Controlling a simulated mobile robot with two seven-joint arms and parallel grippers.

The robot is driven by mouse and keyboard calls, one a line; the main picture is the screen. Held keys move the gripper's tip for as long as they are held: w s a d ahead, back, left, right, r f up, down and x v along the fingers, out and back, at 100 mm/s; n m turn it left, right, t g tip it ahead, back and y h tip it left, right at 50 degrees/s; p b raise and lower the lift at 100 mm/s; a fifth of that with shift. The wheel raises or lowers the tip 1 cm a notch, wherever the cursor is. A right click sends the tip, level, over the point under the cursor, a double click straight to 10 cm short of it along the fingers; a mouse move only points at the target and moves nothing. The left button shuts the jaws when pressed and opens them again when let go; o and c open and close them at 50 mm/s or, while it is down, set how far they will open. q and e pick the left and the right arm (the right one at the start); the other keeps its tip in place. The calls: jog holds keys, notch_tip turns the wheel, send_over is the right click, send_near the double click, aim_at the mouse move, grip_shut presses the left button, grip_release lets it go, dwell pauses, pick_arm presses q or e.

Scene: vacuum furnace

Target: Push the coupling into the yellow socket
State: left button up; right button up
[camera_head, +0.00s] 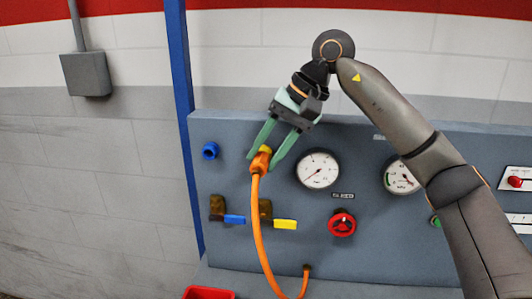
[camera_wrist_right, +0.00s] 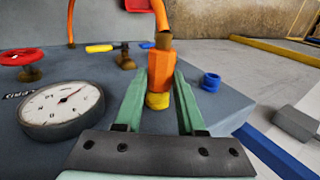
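The orange coupling (camera_head: 260,161) is on the end of an orange hose, in front of the grey panel. In the wrist view the coupling (camera_wrist_right: 160,70) stands between my fingertips. The yellow socket (camera_head: 266,149) shows at the coupling's panel-side end; in the wrist view the yellow socket (camera_wrist_right: 158,101) meets the coupling's end. I cannot tell how deep the coupling sits. My right gripper (camera_head: 262,162) has its green fingers on both sides of the coupling, seemingly touching it. It also shows in the wrist view (camera_wrist_right: 161,76). My left gripper is not in view.
A blue socket (camera_head: 210,150) is left of the yellow one. A gauge (camera_head: 318,170) is close on the right. Blue-handled (camera_head: 234,219) and yellow-handled (camera_head: 285,224) valves and a red knob (camera_head: 342,223) are lower. The hose (camera_head: 260,230) hangs down. A blue post (camera_head: 180,100) edges the panel.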

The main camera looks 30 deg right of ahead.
jog(key=shift+o, duration=1.4)
jog(key=shift+w+d, duration=0.1)
jog(key=shift+d, duration=0.05)
jog(key=shift+o, duration=1.2)
jog(key=p+v, duration=0.1)
jog(key=v, duration=1.1)
jog(key=shift+s+r, duration=0.2)
